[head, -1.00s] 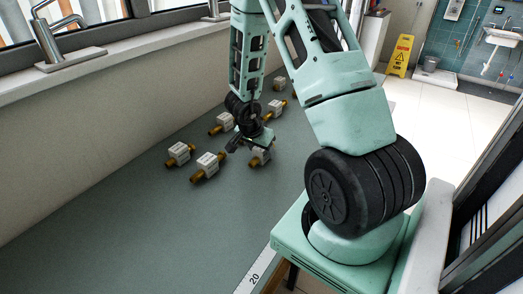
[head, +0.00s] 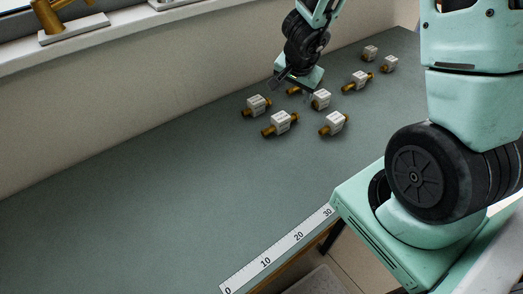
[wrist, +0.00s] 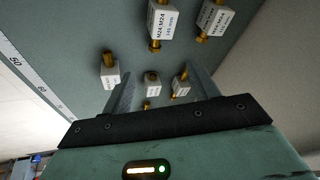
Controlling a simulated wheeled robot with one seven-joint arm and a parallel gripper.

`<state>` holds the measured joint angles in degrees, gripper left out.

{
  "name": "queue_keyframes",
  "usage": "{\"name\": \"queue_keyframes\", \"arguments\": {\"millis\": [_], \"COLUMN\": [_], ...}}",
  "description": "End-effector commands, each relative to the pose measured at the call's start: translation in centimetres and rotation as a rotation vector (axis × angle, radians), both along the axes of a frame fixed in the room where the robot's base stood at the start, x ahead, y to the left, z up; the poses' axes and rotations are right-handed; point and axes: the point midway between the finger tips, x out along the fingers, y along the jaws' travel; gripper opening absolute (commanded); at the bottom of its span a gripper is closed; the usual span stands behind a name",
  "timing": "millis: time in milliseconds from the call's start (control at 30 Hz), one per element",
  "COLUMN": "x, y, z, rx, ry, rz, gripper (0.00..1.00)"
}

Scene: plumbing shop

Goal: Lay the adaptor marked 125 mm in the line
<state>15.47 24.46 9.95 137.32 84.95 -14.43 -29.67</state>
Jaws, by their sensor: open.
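Several adaptors with white labelled blocks and brass ends lie on the bench in the head view, among them a front left one (head: 280,124), a front right one (head: 334,123), a back left one (head: 257,105) and a middle one (head: 321,99). My gripper (head: 291,88) is open and empty above the back of this group, partly hiding one adaptor. In the wrist view my gripper (wrist: 163,82) has two adaptors between its fingers in the picture, apart from them. A larger adaptor (wrist: 162,20) there reads "M24"; I cannot surely read any length as 125 mm.
The grey-green bench (head: 120,215) is clear at left and front. A ruler strip (head: 278,249) marked 0 to 30 runs along its front edge. A wall and sill with a brass tap (head: 48,16) bound the back. More adaptors (head: 357,80) lie farther right.

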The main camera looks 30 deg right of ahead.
Motion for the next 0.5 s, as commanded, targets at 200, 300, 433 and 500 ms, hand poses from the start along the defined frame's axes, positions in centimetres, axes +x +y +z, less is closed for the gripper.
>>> {"name": "queue_keyframes", "arguments": {"millis": [200,300,433,500], "x": [-2.6,-8.7,-16.3,-19.2], "y": [20.1,26.0,28.5,28.2], "z": [6.5,8.4,9.7,10.1], "rx": [0.171,0.189,0.119,0.057], "ry": [-0.064,0.018,0.172,0.251], "rz": [0.783,1.132,1.489,1.618], "gripper": [0.60,0.60,0.60,0.60]}}
